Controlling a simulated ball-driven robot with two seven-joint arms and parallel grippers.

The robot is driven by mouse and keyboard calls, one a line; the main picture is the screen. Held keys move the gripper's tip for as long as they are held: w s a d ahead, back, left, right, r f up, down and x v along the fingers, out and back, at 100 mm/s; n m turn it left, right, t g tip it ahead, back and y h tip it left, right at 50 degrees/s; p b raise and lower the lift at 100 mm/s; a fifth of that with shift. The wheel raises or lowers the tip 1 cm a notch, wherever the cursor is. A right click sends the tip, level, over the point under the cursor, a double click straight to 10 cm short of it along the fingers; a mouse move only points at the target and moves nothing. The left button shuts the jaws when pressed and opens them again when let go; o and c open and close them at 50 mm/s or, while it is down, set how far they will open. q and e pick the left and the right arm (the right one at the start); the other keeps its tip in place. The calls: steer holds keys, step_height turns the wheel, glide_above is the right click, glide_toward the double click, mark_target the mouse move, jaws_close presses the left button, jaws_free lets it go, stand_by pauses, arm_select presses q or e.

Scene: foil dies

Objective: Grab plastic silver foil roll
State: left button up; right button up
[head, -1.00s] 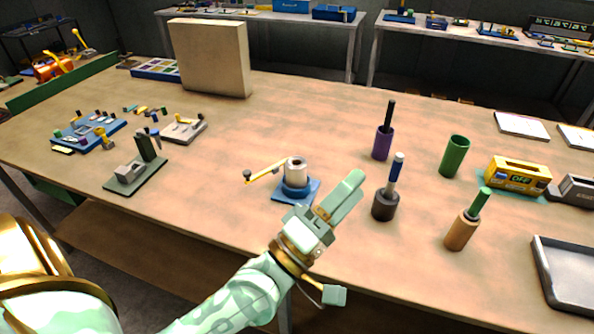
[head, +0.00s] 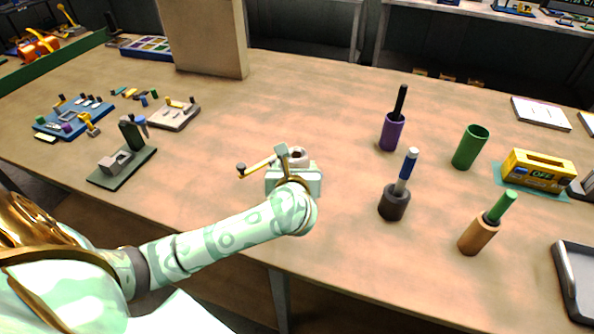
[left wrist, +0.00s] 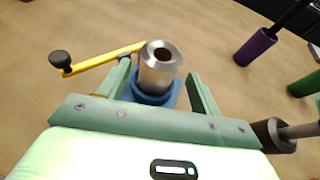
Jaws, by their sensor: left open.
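The silver foil roll (left wrist: 160,66) is a short upright cylinder with a dark hole in its top. It sits on a blue base (left wrist: 150,93) with a yellow crank arm (left wrist: 107,59) reaching to the left. In the head view the roll's top (head: 297,155) shows just behind my left gripper (head: 283,168), which hides most of the roll and base. In the left wrist view my left gripper (left wrist: 158,85) is open, with one green finger on each side of the roll. Whether the fingers touch it, I cannot tell. My right gripper is not in view.
To the right stand a dark holder (head: 393,203) with a blue-handled tool, a purple holder (head: 391,132), a green cup (head: 470,147) and a wooden holder (head: 478,236). A green stand (head: 122,167) is at the left. The table between is clear.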

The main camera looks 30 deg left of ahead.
mark_target(296, 157)
arm_select(q)
steer(key=x, duration=0.3)
steer(key=shift+a+b, duration=0.1)
steer(key=shift+b, duration=0.25)
steer(key=b+x, duration=0.1)
steer(key=x, duration=0.4)
steer(key=shift+w+f+b, duration=0.15)
steer(key=shift+f+b, duration=0.15)
steer(key=shift+b, duration=0.05)
steer(key=shift+r, duration=0.1)
steer(key=c, duration=0.8)
steer(key=shift+c, duration=0.4)
steer(key=shift+r, duration=0.1)
